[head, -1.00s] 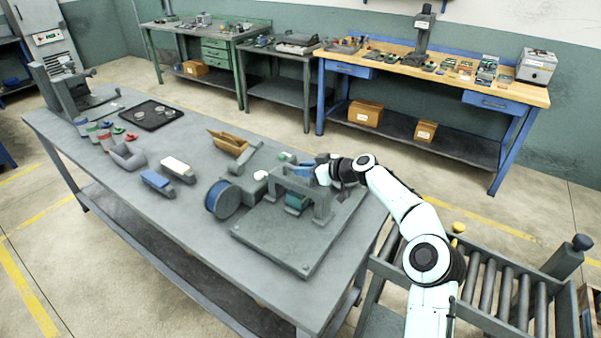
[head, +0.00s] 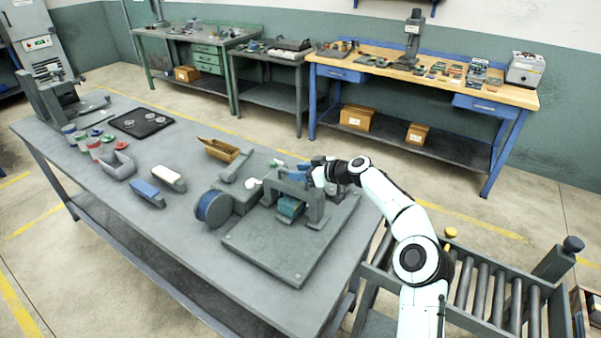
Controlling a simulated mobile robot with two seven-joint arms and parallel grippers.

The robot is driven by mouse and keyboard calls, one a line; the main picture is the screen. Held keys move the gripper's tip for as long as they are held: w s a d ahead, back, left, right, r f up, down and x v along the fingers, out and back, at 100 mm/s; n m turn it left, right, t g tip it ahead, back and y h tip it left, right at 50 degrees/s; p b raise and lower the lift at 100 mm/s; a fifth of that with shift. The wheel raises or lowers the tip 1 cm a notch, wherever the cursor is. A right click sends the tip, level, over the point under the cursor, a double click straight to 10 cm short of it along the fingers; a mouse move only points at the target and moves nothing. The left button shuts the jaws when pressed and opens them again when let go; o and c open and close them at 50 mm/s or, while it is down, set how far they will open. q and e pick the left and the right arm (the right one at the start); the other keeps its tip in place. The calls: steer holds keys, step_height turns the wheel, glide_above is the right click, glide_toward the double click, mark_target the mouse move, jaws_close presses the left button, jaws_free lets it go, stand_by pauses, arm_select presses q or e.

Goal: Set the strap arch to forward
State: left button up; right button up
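The grey ring grinder stands on a flat grey base plate (head: 270,251) at the near right end of the workbench. Its grey strap arch (head: 316,207) spans a teal roller (head: 290,207). A blue-faced wheel (head: 211,209) sits at the left of the machine. My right gripper (head: 314,174) is at the back right top of the arch, close beside a small blue part. Whether it touches the arch, and whether its fingers are open or shut, is too small to tell. My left gripper is not in view.
On the bench are a tan tray (head: 221,151), a blue block (head: 146,189), a white-topped block (head: 168,175), a grey holder (head: 117,166), several cans and a black tray (head: 141,122). A roller conveyor (head: 480,290) stands at the right. The bench's front left surface is clear.

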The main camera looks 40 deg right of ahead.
steer(key=shift+s, duration=0.25)
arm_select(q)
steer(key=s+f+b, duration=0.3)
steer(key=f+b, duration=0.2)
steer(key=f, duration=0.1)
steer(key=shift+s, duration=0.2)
arm_select(e)
steer(key=v, duration=1.3)
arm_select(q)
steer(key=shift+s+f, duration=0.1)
arm_select(e)
steer(key=shift+d, duration=0.15)
